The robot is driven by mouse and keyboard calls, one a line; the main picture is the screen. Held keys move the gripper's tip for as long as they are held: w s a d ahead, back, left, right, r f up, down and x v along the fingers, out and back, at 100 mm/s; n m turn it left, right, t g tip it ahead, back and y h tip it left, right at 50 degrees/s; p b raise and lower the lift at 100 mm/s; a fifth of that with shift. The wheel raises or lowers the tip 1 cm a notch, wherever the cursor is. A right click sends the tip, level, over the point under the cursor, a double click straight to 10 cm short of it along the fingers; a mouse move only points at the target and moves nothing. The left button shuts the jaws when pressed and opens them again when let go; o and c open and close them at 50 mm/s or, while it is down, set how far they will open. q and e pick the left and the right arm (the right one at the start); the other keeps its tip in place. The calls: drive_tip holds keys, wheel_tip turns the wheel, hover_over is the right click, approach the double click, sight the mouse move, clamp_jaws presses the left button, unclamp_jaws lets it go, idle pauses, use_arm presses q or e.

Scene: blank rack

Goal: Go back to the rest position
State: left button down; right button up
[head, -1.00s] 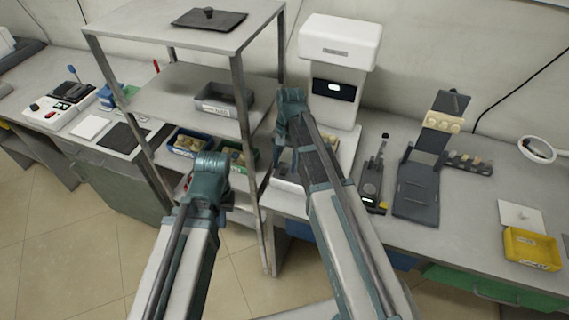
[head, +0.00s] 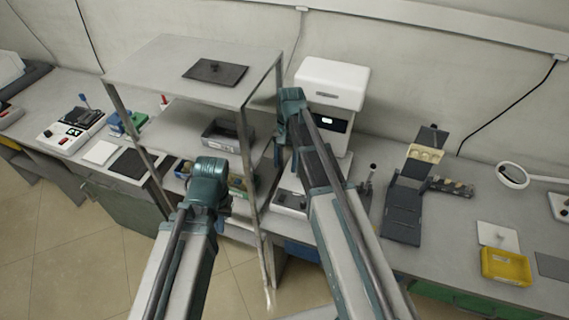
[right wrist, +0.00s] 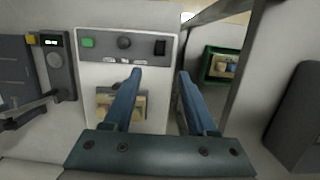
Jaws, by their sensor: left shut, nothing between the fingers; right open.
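My left gripper (head: 208,190) hangs in front of the metal rack (head: 140,72); its wrist is seen from above and hides most of the fingers. It appears shut and empty. My right gripper (head: 284,135) is beside the rack's right post, in front of the white machine (head: 332,84). In the right wrist view its two blue fingers (right wrist: 160,74) are apart with nothing held between them. Beyond them is a white front with a green button, a knob and a black switch.
The rack holds a dark plate (head: 215,71) on top, a grey bin (head: 226,134) on the middle shelf and small bins lower down. Right along the bench are a dark stand (head: 404,212) and a yellow bin (head: 506,268). Tiled floor (head: 100,262) is open at lower left.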

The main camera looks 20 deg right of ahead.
drive_tip(key=shift+r, duration=0.15)
idle(0.3)
drive_tip(key=s+n+t+h, duration=0.1)
drive_tip(key=s+n+t, duration=0.2)
drive_tip(key=s+n, duration=0.7)
drive_tip(key=s+a+f+g+h+b, duration=0.1)
drive_tip(key=s+a+f+b, duration=0.1)
drive_tip(key=s+a, duration=0.5)
drive_tip(key=a, duration=0.4)
drive_tip(key=shift+n, duration=0.3)
drive_tip(key=shift+s+f, duration=0.1)
